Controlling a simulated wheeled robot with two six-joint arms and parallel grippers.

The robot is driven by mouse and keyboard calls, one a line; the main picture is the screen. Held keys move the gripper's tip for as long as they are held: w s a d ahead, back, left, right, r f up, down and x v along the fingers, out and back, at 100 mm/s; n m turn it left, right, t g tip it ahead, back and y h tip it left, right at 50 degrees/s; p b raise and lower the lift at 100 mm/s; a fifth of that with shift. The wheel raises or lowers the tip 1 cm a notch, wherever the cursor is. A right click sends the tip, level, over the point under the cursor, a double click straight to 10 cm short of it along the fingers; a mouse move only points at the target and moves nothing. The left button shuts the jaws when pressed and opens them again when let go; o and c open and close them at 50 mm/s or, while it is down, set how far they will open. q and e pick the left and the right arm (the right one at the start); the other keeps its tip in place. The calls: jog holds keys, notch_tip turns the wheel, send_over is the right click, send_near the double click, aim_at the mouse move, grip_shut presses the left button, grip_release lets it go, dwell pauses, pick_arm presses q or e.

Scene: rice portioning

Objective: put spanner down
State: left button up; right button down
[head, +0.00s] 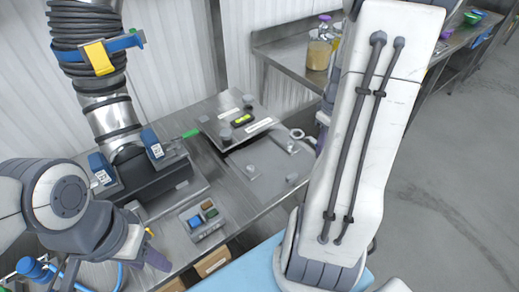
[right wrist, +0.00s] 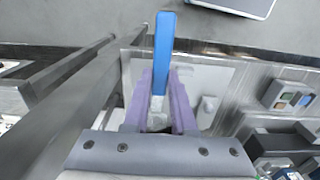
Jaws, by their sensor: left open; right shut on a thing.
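In the right wrist view, my right gripper (right wrist: 160,92) has its two purple fingers shut on a long blue bar, which I take for the spanner (right wrist: 163,45). The bar points away from the gripper, above a pale metal surface; I cannot tell whether it touches anything. In the head view the right gripper is mostly hidden behind my right arm. My left gripper (head: 152,258) is at the lower left of the head view, with purple fingers over the bench edge. It is open, and I see nothing held in it.
A steel bench (head: 240,197) carries a small tray with coloured blocks (head: 203,218). Behind it is a raised panel with yellow-green buttons (head: 243,120). A lidded jar (head: 319,50) stands on the back counter (head: 285,50). Grey floor is open at the right.

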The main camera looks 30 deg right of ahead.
jog(key=w+a+f, duration=0.2)
jog(key=w, duration=0.1)
jog(key=w+a+f+p, duration=0.1)
jog(key=w+a+f, duration=0.1)
jog(key=w, duration=0.1)
jog(key=w+a+f, duration=0.2)
jog(key=w, duration=0.1)
jog(key=shift+a+f+p, duration=0.35)
jog(key=shift+a+p, duration=0.05)
notch_tip(320, 180, down, 3)
jog(key=shift+f, duration=0.5)
jog(key=shift+f, duration=0.15)
jog(key=c, duration=0.7)
grip_release()
jog(key=shift+c, duration=0.2)
